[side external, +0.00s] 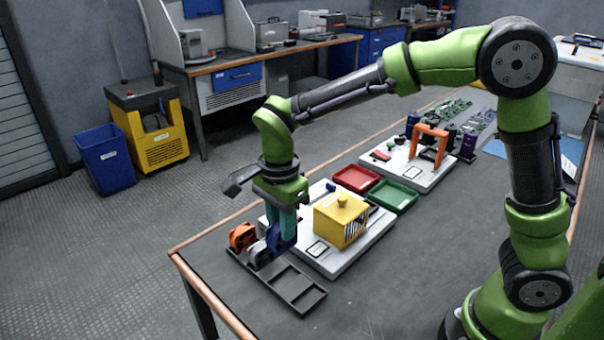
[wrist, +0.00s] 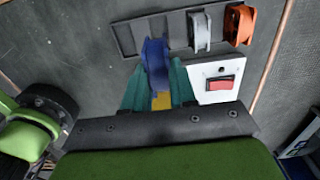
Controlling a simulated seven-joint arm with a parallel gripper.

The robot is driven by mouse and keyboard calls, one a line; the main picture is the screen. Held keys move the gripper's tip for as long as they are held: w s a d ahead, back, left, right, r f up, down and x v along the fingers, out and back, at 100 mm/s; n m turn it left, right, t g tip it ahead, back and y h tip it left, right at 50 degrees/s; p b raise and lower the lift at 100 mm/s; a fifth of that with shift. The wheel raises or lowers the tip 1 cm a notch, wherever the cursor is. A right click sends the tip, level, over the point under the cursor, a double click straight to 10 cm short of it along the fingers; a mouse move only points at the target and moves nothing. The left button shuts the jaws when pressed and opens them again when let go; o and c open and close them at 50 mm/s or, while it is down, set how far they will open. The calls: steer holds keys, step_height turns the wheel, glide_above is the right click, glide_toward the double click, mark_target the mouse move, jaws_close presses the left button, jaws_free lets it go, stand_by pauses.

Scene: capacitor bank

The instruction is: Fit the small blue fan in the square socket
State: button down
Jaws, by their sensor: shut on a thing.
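My gripper (wrist: 158,85) is shut on the blue fan (wrist: 156,58), which stands upright between its teal fingers. In the side external view the blue fan (side external: 281,240) hangs under my gripper at the edge of the dark compartment tray (side external: 305,299). I cannot tell whether it is clear of the tray. A grey fan (wrist: 201,32) and an orange fan (wrist: 240,25) sit in the tray beside it. The near white board (side external: 347,259) lies behind the tray and carries a black-outlined rectangular frame (side external: 317,249), which may be the square socket.
A yellow vented box (side external: 341,222) stands on the near board. A red rocker switch (wrist: 220,83) shows on a white board in the wrist view. Red (side external: 356,179) and green (side external: 391,196) trays lie behind. A second board (side external: 428,178) carries an orange arch (side external: 430,138). Bare tabletop is front right.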

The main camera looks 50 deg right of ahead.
step_height(320, 180, up, 6)
steer(key=shift+f, duration=0.25)
steer(key=d, duration=2.7)
steer(key=shift+s+d+f, duration=0.15)
steer(key=shift+f, duration=2.55)
steer(key=shift+s+d+f, duration=0.1)
steer(key=shift+f, duration=2.55)
steer(key=shift+f, duration=1.05)
steer(key=c, duration=0.8)
jaws_free()
steer(key=shift+r, duration=0.1)
